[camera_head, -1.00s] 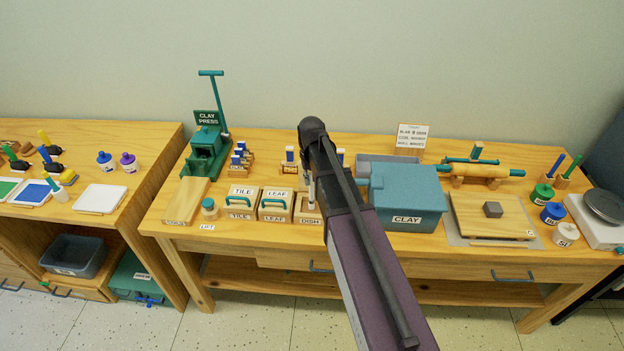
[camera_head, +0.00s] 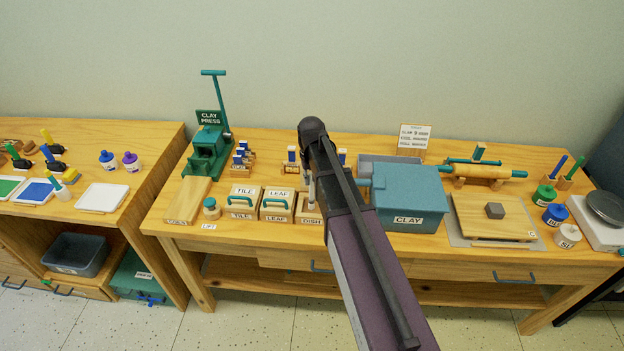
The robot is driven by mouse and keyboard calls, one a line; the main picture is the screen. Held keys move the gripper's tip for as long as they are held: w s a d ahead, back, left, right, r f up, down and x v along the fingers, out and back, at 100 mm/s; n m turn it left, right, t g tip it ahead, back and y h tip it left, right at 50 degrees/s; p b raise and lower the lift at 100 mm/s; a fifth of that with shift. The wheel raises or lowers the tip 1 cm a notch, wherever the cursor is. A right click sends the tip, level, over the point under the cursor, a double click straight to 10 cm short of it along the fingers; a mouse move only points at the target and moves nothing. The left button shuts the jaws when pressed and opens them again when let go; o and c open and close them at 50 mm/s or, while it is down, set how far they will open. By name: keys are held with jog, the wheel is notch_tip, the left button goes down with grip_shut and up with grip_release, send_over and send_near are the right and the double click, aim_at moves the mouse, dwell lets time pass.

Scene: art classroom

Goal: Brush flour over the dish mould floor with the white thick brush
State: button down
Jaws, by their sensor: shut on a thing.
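The dish mould (camera_head: 310,220) is an open wooden box labelled DISH near the front edge of the bench, partly hidden by my arm. Its floor is mostly out of sight. A narrow pale upright thing (camera_head: 311,188) shows over the mould, beside my arm; it may be the white thick brush, but it is too small and covered to tell. My gripper is hidden behind my own arm, which reaches across the middle of the view.
Lidded TILE (camera_head: 242,202) and LEAF (camera_head: 277,205) moulds stand left of the dish mould. The teal CLAY box (camera_head: 410,195) is close on the right. A board (camera_head: 494,216) lies beyond it.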

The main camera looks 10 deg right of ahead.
jog(key=shift+w+a, duration=0.15)
jog(key=shift+a, duration=0.25)
dwell(0.5)
jog(key=shift+s+d, duration=0.3)
jog(key=shift+d, duration=0.4)
jog(key=shift+s+d, duration=0.25)
jog(key=shift+d, duration=0.45)
dwell(1.4)
jog(key=shift+w+a, duration=0.25)
jog(key=shift+a, duration=0.35)
jog(key=shift+w+a, duration=0.2)
jog(key=shift+a, duration=0.35)
dwell(1.1)
jog(key=shift+s+d, duration=0.2)
jog(key=shift+d, duration=0.25)
jog(key=shift+s+d, duration=0.2)
jog(key=shift+d, duration=0.25)
dwell(1.2)
